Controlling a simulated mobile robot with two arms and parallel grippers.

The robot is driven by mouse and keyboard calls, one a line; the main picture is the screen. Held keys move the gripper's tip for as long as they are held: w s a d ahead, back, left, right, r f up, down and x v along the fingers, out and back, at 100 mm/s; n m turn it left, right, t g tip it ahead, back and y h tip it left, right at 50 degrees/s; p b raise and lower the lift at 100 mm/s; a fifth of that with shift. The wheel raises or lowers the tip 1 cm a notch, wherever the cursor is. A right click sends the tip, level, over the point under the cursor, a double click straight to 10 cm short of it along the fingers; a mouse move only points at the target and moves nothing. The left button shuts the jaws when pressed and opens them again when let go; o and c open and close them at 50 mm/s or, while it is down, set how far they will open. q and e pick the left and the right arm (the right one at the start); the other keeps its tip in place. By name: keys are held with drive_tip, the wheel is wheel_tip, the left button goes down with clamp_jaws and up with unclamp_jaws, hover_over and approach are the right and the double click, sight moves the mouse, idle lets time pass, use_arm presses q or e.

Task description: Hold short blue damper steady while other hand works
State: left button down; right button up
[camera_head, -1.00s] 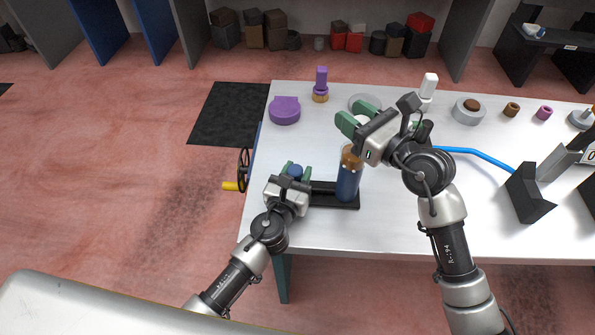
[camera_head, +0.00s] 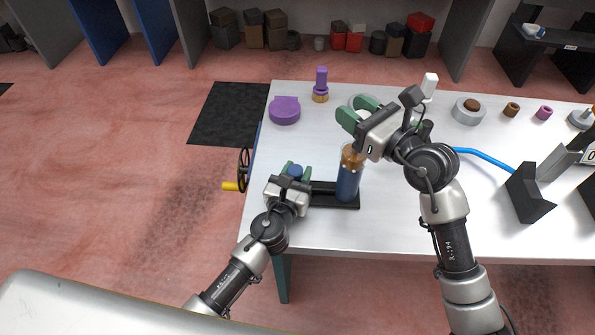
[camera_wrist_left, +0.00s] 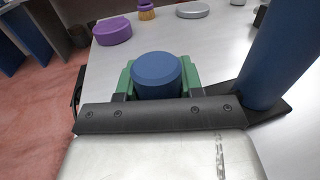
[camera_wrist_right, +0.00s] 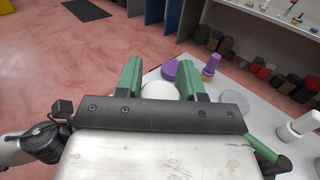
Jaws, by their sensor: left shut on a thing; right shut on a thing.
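The short blue damper (camera_head: 295,170) is a squat blue cylinder at the left end of a black stand (camera_head: 322,202). My left gripper (camera_head: 294,174) is shut on it, with a green finger on each side; its round top shows upright in the left wrist view (camera_wrist_left: 157,72). Its lower part is hidden. A tall blue cylinder (camera_head: 347,182) with a brown top stands at the stand's right end. My right gripper (camera_head: 357,113) is above and behind that cylinder, shut on a round white piece (camera_wrist_right: 160,91) between its green fingers.
A purple round part (camera_head: 285,110) and a purple post (camera_head: 321,78) on a tan base stand behind. A white bottle-like part (camera_head: 429,86), a grey ring (camera_head: 468,111) and a black angled block (camera_head: 528,194) are to the right. The table's front right is clear.

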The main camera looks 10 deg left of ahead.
use_arm(q)
drive_tip(key=shift+a+f, duration=0.1)
use_arm(e)
drive_tip(key=shift+d+r, duration=0.1)
drive_tip(key=shift+r, duration=0.6)
drive_tip(key=o, duration=1.2)
drive_tip(key=shift+f, duration=0.1)
use_arm(q)
drive_tip(key=c, duration=0.6)
unclamp_jaws()
use_arm(e)
drive_tip(key=v, duration=1.2)
